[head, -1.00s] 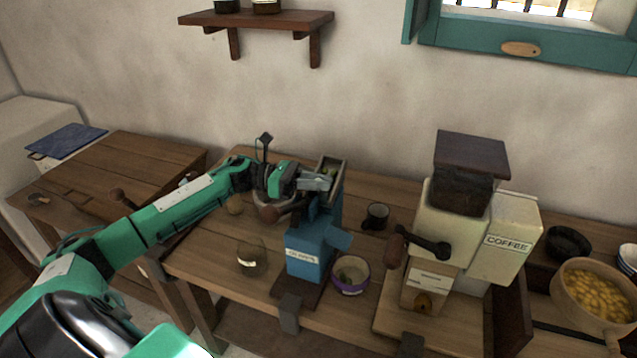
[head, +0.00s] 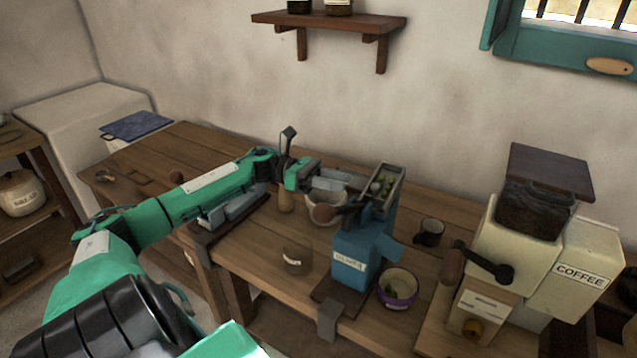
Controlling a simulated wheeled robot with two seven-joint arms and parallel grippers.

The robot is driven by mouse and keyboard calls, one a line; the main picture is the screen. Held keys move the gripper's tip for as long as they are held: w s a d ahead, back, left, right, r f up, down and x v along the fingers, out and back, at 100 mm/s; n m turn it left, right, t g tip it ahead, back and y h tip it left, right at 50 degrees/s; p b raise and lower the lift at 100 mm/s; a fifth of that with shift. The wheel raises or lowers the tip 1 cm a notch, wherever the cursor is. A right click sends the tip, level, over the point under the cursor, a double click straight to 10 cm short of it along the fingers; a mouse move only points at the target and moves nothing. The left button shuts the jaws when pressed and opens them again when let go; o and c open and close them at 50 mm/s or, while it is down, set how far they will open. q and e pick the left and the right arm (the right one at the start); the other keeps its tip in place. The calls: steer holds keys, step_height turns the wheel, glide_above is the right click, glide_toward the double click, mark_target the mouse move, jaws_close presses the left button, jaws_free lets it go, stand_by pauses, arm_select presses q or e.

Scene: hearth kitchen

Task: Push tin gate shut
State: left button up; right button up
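A blue hand-cranked machine (head: 357,250) with a pale label stands on the wooden table. A tin hopper (head: 397,176) holding green fruit, apparently olives, sits on top of it. I cannot make out the tin gate as a separate part, or whether it stands open. My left gripper (head: 342,181) is beside the left side of the hopper, pointing right. Its grey fingers are close to the hopper wall; whether they touch it is unclear. Nothing is visibly held, and the finger gap cannot be made out. My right gripper is not in view.
A coffee grinder (head: 500,262) stands at the right.

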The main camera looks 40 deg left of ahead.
arm_select(q)
steer(key=v, duration=0.4)
steer(key=shift+s+a+b, duration=0.15)
steer(key=shift+a+b, duration=0.2)
steer(key=shift+b, duration=0.05)
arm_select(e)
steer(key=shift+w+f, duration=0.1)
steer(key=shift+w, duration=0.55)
